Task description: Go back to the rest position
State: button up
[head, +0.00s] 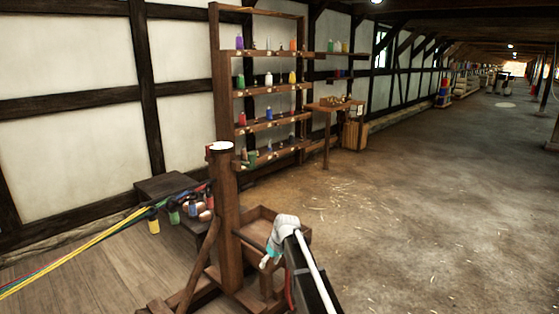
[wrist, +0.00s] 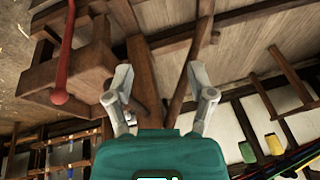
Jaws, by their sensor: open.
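My gripper (head: 267,258) shows in the head view as a small teal and grey end, pointing down beside the wooden tray. In the wrist view its two grey fingers (wrist: 160,72) stand wide apart with nothing between them. Behind the gap is the wooden post (wrist: 145,75) of the stand. In the head view the post (head: 226,215) rises left of my gripper, with a white disc (head: 219,146) on top. The tray (head: 262,216) is on the stand's right side, partly hidden by my arm.
Coloured strands (head: 90,245) run left from the post, with several hanging bobbins (head: 173,215). A dark bench (head: 165,187) is behind. A spool rack (head: 262,118) and a small table (head: 335,106) line the wall. The floor (head: 430,200) at right is open.

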jog(key=s+d+f+m+h+b, duration=0.1)
jog(key=s+d+f+m+b, duration=0.15)
jog(key=s+d, duration=0.6)
jog(key=s+d+f+m+g+h+b, duration=0.1)
jog(key=s+d+f+m+h+b, duration=0.25)
jog(key=s, duration=0.85)
jog(key=s+d+f+m+y+b, duration=0.1)
jog(key=s+d+f+b, duration=0.15)
jog(key=s+d, duration=0.7)
notch_tip(320, 180, up, 21)
jog(key=p, duration=2.3)
jog(key=shift+a+r, duration=0.15)
jog(key=shift+a, duration=0.25)
